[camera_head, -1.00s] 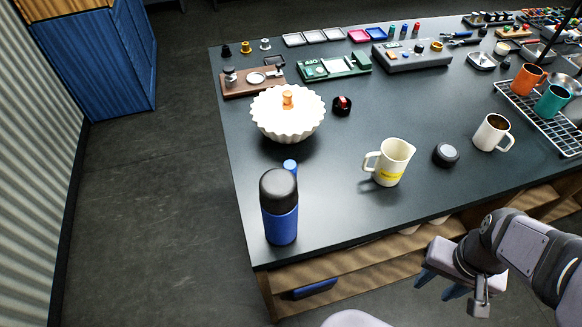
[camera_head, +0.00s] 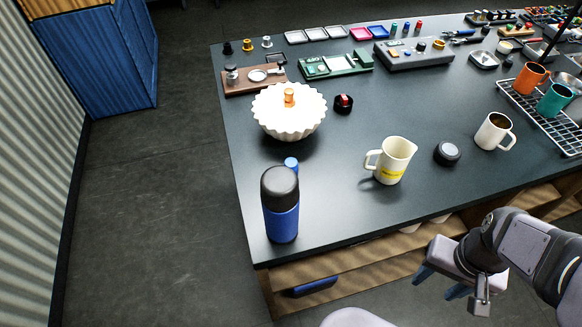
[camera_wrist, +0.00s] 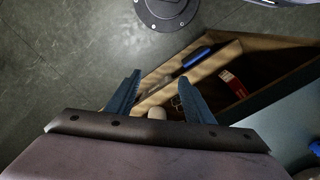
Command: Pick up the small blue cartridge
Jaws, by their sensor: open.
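A small blue cylinder (camera_head: 291,163) stands on the dark worktop, partly hidden behind the blue flask with a black lid (camera_head: 281,212). Its light blue top shows; I cannot tell for sure that it is the cartridge. Another small blue piece (camera_head: 406,27) stands at the back edge between a teal one (camera_head: 394,28) and a red one (camera_head: 419,24). My gripper (camera_head: 441,283) is open and empty in front of the worktop's front edge, low and far from both blue pieces. In the wrist view its fingers (camera_wrist: 160,78) are spread apart, with neither piece recognisable there.
A white fluted bowl (camera_head: 288,115) stands behind the flask. A cream jug (camera_head: 391,160), a black puck (camera_head: 447,153) and a white mug (camera_head: 493,132) stand to the right. The worktop between flask and jug is clear.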

